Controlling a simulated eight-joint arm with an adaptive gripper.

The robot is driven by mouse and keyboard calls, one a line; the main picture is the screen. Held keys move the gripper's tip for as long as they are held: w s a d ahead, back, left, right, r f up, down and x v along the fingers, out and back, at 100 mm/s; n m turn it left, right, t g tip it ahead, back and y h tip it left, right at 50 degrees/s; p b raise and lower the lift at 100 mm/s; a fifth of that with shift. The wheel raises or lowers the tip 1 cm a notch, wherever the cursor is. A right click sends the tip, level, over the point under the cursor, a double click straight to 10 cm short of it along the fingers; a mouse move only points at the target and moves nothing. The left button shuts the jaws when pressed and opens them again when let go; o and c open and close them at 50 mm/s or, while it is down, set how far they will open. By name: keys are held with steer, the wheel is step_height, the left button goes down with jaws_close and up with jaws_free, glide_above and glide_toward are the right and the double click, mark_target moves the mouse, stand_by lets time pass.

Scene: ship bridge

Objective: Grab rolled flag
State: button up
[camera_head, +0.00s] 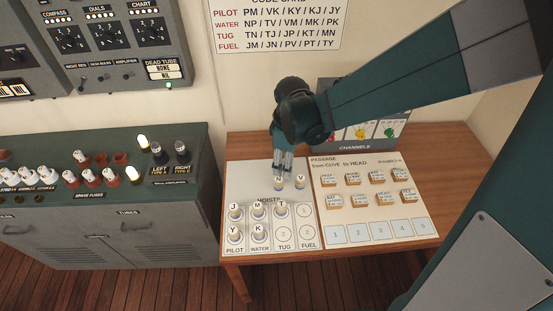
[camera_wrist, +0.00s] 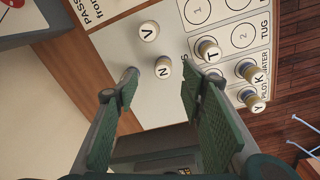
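The rolled flags are small pale cylinders with letters on top. Flag N (camera_head: 278,183) and flag V (camera_head: 300,184) stand upright at the back of the hoists board (camera_head: 238,177). Flags J (camera_head: 235,212), M (camera_head: 258,211), T (camera_head: 281,210), Y (camera_head: 235,234) and K (camera_head: 258,235) stand in its marked spaces. My gripper (camera_head: 283,163) points down just behind and above N. In the wrist view, my gripper (camera_wrist: 160,78) is open and empty, with N (camera_wrist: 163,68) between the fingertips and V (camera_wrist: 149,32) beyond. The right finger partly hides a flag near T (camera_wrist: 208,50).
The passage board (camera_head: 320,190) with several small labelled blocks lies to the right on the wooden table (camera_head: 435,200). A channels panel (camera_head: 355,146) stands behind, partly hidden by my arm. A green fuse cabinet (camera_head: 110,235) stands left.

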steer(key=n, duration=0.2)
glide_above(279, 179)
steer(key=shift+g, duration=0.4)
steer(key=shift+a+f, duration=0.15)
steer(key=shift+f, duration=1.9)
steer(key=shift+f, duration=0.1)
steer(key=shift+f, duration=1.2)
steer(key=shift+f, duration=0.15)
steer(key=shift+f, duration=2.45)
steer(key=shift+c, duration=0.5)
steer(key=c, duration=0.8)
